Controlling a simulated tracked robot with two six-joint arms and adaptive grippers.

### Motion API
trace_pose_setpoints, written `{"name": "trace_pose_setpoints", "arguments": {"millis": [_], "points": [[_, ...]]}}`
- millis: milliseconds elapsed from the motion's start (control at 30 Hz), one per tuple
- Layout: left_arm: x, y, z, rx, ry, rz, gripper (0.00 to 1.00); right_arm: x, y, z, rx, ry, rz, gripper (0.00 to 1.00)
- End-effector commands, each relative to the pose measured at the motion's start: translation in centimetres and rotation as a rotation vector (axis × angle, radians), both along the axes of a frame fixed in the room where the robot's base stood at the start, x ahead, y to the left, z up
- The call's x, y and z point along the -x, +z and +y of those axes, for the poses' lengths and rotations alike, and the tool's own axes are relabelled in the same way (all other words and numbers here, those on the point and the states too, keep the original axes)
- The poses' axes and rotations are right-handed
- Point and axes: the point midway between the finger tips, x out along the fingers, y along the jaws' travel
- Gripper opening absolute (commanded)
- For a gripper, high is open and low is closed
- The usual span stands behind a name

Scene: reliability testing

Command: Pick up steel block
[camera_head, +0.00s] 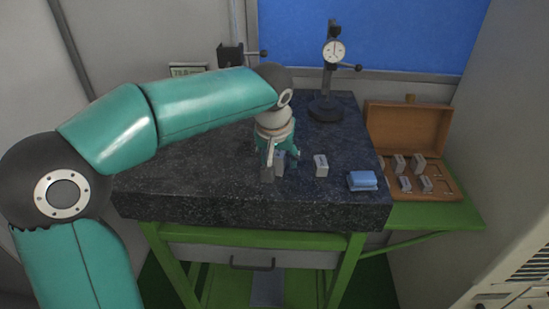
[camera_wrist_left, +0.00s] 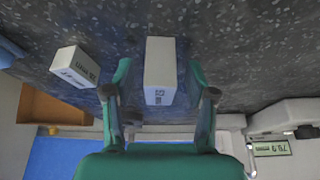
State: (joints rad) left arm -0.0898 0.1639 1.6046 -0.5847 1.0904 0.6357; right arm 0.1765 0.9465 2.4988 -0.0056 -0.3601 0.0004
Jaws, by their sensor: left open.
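A grey steel block (camera_head: 280,158) stands on the dark granite plate (camera_head: 215,184), partly hidden by my left gripper (camera_head: 273,166). In the left wrist view this block (camera_wrist_left: 160,66) lies between the two spread fingers of the gripper (camera_wrist_left: 159,82), with dark gaps at both sides. The gripper is open, its fingers low over the plate. A second steel block (camera_head: 321,166) with a dark marking stands just to the right. It also shows in the left wrist view (camera_wrist_left: 76,66), outside the fingers. My right gripper is not in view.
A folded blue cloth (camera_head: 362,181) lies near the plate's right edge. A dial gauge stand (camera_head: 327,106) stands at the back. An open wooden box (camera_head: 439,176) with several blocks sits on the green side shelf (camera_head: 434,214). The plate's front left is clear.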

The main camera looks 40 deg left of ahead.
Motion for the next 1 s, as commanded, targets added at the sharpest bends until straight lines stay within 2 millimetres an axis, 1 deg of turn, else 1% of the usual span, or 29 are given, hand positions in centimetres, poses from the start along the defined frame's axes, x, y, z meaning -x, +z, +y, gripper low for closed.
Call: {"name": "trace_pose_setpoints", "arguments": {"millis": [167, 200, 467, 500, 533, 1000], "points": [[-0.02, -0.02, 0.01, 0.0, 0.0, -0.001, 0.56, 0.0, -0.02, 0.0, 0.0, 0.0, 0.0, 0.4], [-0.01, -0.03, 0.0, 0.0, 0.0, -0.001, 0.53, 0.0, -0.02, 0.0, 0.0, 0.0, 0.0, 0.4], [0.0, 0.0, 0.0, 0.0, 0.0, -0.001, 0.1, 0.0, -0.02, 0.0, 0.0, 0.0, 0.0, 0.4], [0.0, 0.01, 0.0, 0.0, 0.0, -0.001, 0.03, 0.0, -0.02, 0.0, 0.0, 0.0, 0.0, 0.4], [0.0, 0.01, 0.0, 0.0, 0.0, -0.001, 0.0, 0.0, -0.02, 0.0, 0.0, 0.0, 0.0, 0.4], [-0.02, 0.27, 0.05, 0.0, 0.001, -0.004, 0.0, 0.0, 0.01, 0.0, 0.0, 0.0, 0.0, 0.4]]}}
